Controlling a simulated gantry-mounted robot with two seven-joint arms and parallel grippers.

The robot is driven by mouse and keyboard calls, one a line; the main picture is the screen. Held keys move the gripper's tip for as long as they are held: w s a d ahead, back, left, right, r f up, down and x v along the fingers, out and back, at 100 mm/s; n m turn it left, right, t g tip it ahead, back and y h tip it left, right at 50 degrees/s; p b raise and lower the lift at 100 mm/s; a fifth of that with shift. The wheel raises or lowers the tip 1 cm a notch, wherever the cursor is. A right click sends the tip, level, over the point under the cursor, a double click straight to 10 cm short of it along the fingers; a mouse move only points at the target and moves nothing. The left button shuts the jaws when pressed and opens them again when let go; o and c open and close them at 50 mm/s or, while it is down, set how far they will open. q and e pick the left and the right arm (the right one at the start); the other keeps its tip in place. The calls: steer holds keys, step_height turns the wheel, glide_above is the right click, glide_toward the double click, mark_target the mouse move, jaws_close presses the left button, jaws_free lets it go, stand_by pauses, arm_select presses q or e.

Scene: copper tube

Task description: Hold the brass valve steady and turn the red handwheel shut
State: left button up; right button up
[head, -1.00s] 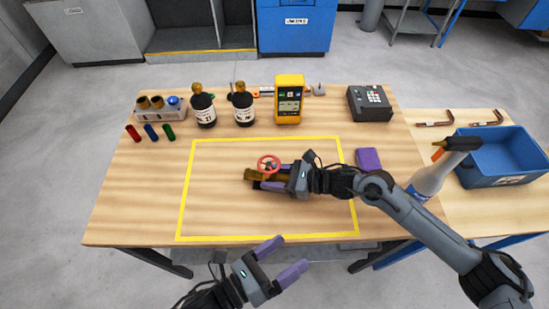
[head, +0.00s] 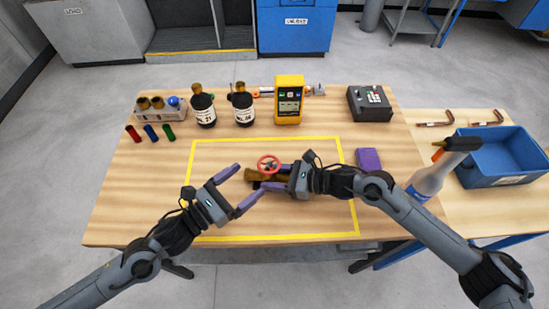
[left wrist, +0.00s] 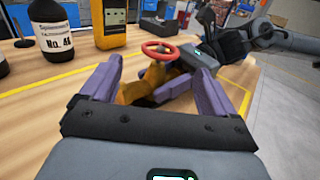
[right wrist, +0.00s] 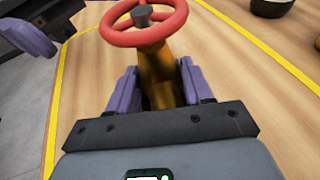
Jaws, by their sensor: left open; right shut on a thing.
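The brass valve (head: 254,175) lies on the table inside the yellow outline. Its red handwheel (head: 268,164) sits on top and shows large in the right wrist view (right wrist: 143,36). My right gripper (head: 276,178) is shut on the valve's body from the right, with its purple fingers on either side of the brass (right wrist: 158,88). My left gripper (head: 244,188) is open and empty, just left of the valve. In the left wrist view the valve (left wrist: 150,85) and handwheel (left wrist: 160,50) appear beyond and between the left fingers.
The outlined area left of the valve is mostly clear.

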mark_target(275, 159)
arm_select(q)
steer(key=x, duration=1)
steer(key=shift+w+d, duration=0.2)
steer(key=shift+d, duration=0.05)
steer(key=c, duration=1.1)
steer(key=shift+o, duration=0.2)
steer(key=shift+m+g+h, duration=0.3)
steer(key=shift+g, duration=0.1)
